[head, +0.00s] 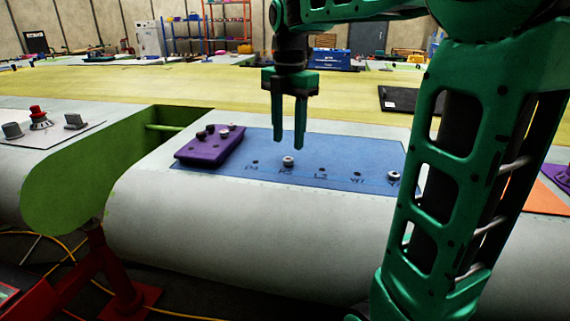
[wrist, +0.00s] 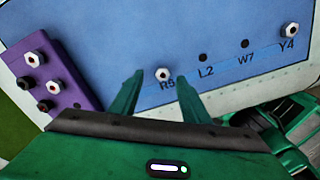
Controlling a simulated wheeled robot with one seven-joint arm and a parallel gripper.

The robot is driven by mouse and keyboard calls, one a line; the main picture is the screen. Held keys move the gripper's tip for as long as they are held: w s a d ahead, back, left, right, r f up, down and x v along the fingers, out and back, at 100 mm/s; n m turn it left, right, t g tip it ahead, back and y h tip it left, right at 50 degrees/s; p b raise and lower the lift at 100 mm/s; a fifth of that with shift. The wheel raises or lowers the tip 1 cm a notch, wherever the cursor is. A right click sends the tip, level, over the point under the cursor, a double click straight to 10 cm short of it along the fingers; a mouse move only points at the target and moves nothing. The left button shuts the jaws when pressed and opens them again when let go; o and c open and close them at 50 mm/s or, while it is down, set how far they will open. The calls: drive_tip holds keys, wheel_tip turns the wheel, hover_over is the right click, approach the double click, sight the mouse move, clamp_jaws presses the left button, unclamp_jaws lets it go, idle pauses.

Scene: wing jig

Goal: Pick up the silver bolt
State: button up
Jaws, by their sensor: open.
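A silver bolt (head: 288,161) stands in the blue plate at the mark that reads R5. In the wrist view this bolt (wrist: 162,75) shows between my fingertips. Another silver bolt (wrist: 289,29) stands at the Y4 mark; in the head view it (head: 393,177) is close to my arm. More bolts, some light and some dark, sit in the purple block (wrist: 58,64). My gripper (head: 289,146) is open and empty, pointing down above the R5 bolt. Its fingertips appear a little above the bolt, not closed on it.
The blue plate (head: 330,150) lies on the grey wing surface, with empty holes at L2 and W7. The purple block (head: 209,146) stands at its left end. A green-walled gap (head: 130,140) is further left. My arm hides part of the plate's right end.

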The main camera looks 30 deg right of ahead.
sight(288, 158)
drive_tip(key=f, duration=0.5)
drive_tip(key=shift+s+a, duration=0.1)
drive_tip(key=shift+s, duration=0.15)
drive_tip(key=shift+r, duration=0.1)
drive_tip(key=shift+c, duration=0.3)
clamp_jaws()
drive_tip(key=shift+r, duration=0.45)
drive_tip(key=r, duration=0.3)
drive_tip(key=shift+s+a+r, duration=0.2)
drive_tip(key=shift+a+r, duration=0.1)
drive_tip(key=shift+r, duration=0.05)
drive_tip(key=s+a+r, duration=0.6)
drive_tip(key=a, duration=0.3)
drive_tip(key=shift+r, duration=0.2)
